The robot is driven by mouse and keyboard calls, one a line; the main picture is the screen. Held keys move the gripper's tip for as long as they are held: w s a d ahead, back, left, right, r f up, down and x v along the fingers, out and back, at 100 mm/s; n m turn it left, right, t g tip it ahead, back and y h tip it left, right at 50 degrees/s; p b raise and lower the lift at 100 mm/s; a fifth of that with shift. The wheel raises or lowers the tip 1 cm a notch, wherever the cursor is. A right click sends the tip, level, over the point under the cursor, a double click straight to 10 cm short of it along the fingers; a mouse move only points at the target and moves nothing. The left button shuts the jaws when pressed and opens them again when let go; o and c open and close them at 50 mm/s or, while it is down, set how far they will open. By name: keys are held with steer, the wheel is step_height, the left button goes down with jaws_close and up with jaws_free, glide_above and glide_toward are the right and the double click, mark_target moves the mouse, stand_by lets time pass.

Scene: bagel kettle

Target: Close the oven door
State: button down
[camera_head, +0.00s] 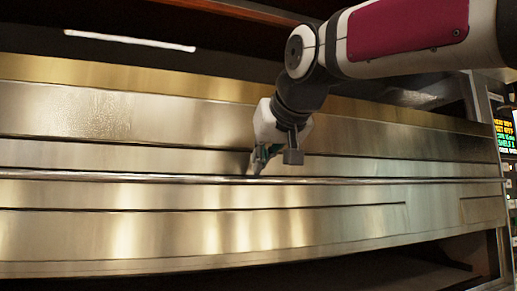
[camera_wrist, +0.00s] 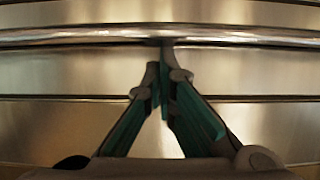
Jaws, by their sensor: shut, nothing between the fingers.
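The oven door (camera_head: 120,228) is a wide brushed-metal front that spans most of the head view. A long shiny horizontal bar (camera_head: 400,181) runs across it and also shows along the top of the wrist view (camera_wrist: 60,38). My gripper (camera_head: 257,165) is in front of the metal at the middle, its fingertips at or just above the bar. In the wrist view the teal-lined fingers (camera_wrist: 161,68) meet at their tips, with nothing between them. The tips overlap the bar's lower edge in that view; I cannot tell whether they touch it. How far the door stands open is unclear.
A dark space with a bright light strip (camera_head: 130,40) lies above the metal front. Another dark space (camera_head: 400,268) lies below it. A lit display panel (camera_head: 504,135) is at the right edge. My arm crosses the upper right.

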step_height(320, 180, down, 22)
steer(key=b, duration=1.5)
steer(key=shift+r, duration=0.15)
steer(key=s+d+r+p, duration=0.2)
steer(key=s+r+p, duration=0.2)
steer(key=s+r, duration=0.4)
steer(key=shift+d+r, duration=0.25)
steer(key=shift+d, duration=0.05)
